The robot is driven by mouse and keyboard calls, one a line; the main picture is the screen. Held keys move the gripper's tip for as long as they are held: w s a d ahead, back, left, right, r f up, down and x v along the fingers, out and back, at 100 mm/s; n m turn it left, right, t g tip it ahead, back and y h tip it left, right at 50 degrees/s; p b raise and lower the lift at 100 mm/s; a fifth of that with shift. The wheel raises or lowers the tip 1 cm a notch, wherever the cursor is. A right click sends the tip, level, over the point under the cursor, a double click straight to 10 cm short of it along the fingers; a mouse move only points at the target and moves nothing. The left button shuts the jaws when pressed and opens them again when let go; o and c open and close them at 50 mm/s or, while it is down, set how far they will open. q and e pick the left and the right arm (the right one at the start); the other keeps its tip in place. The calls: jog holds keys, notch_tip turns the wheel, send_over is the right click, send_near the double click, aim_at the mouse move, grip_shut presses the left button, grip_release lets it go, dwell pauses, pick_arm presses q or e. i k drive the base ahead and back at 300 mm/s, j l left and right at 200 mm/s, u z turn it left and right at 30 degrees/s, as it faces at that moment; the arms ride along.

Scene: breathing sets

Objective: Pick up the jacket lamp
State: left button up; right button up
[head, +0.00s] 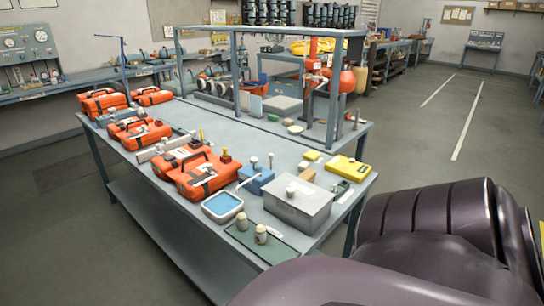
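I cannot tell for sure which thing is the jacket lamp; the items are too small to identify. Two small beige upright cylinders, one (241,222) and the other (261,234), stand on a dark green mat (285,249) at the bench's near corner. Small white-topped pieces stand by a blue block (257,182) and on a grey metal box (300,208). Neither gripper is in view. A large dark purple arm, mine, fills the lower right and hides the floor there.
The grey workbench (262,136) holds several orange cases, one of them near the middle (205,176). A blue-lined tray (222,206) and a yellow case (347,168) lie near the front. A metal frame with a shelf stands along the far side. Floor at right is open.

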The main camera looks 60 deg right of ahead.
aim_at(241, 220)
jog(key=i+z, duration=0.15)
jog(key=z, duration=0.25)
jog(key=i+j+z, duration=0.15)
jog(key=z, duration=0.25)
jog(key=i+j+z, duration=0.15)
jog(key=z, duration=0.25)
jog(key=i+j+z, duration=0.2)
jog(key=z, duration=0.25)
jog(key=i+j+z, duration=0.1)
jog(key=j+z, duration=0.35)
jog(key=i+j+z, duration=0.1)
jog(key=j+z, duration=0.2)
jog(key=j, duration=0.2)
